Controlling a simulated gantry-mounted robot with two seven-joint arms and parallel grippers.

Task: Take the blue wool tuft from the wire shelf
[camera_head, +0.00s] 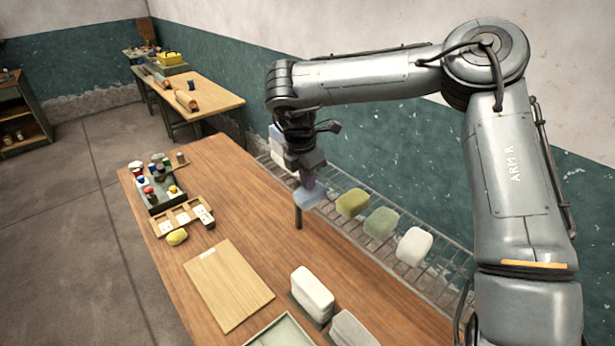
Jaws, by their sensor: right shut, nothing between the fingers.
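The blue wool tuft (311,197) is a pale blue block at the table's back edge, by the wire shelf (450,262). My right gripper (307,181) comes down from above and is shut, with its fingertips at the tuft's upper side. The tuft is not between the fingers. I cannot tell whether the fingertips touch it. The gripper hides part of the shelf behind it. My left gripper is not in view.
On the shelf stand an olive-yellow tuft (352,203), a green tuft (381,223) and a white tuft (414,246). A dark upright post (298,217) is just below the gripper.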

